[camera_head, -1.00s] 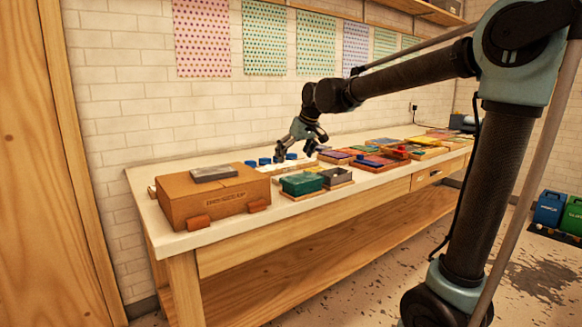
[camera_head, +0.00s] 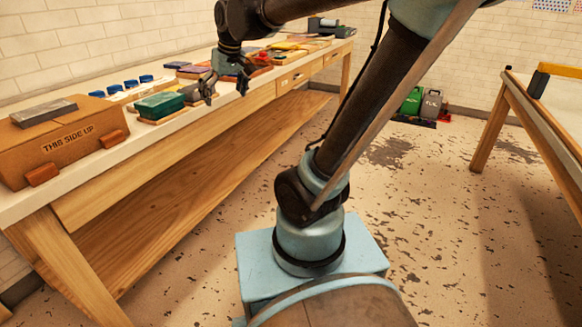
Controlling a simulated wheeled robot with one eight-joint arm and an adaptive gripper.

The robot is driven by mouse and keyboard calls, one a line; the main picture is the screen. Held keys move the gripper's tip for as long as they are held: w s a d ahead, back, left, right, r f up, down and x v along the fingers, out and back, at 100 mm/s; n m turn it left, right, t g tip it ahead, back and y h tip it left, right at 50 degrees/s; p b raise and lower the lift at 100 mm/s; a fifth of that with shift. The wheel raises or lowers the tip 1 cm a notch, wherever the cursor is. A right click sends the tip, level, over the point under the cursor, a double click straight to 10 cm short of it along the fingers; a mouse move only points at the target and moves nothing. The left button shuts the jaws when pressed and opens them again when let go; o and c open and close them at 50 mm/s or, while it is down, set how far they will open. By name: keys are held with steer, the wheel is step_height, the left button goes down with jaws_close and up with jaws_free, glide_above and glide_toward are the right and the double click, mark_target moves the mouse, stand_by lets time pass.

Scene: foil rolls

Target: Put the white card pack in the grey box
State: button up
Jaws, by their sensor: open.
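My gripper (camera_head: 226,84) is open, with its fingers pointing down by the front edge of the workbench (camera_head: 150,150). Nothing shows between the fingers. A small grey box (camera_head: 189,93) sits on the bench just left of my gripper, partly hidden by a finger. It is beside a dark green box (camera_head: 159,104). I cannot make out the white card pack for certain.
A cardboard box (camera_head: 68,145) with a grey slab (camera_head: 43,113) on top fills the bench's near left end. Colourful packs lie farther along the bench. Green and grey bins (camera_head: 431,104) stand on the floor. Another table (camera_head: 520,105) is at right. The floor between is open.

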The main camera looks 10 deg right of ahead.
steer(key=s+d+f+m+g+h, duration=0.1)
steer(key=s+d+f+m, duration=0.4)
steer(key=s+d+f, duration=1.2)
steer(key=shift+s+f+m+g+h, duration=0.3)
steer(key=shift+s+f+h, duration=0.25)
steer(key=shift+s, duration=0.6)
steer(key=shift+o, duration=0.4)
steer(key=shift+d+r, duration=0.1)
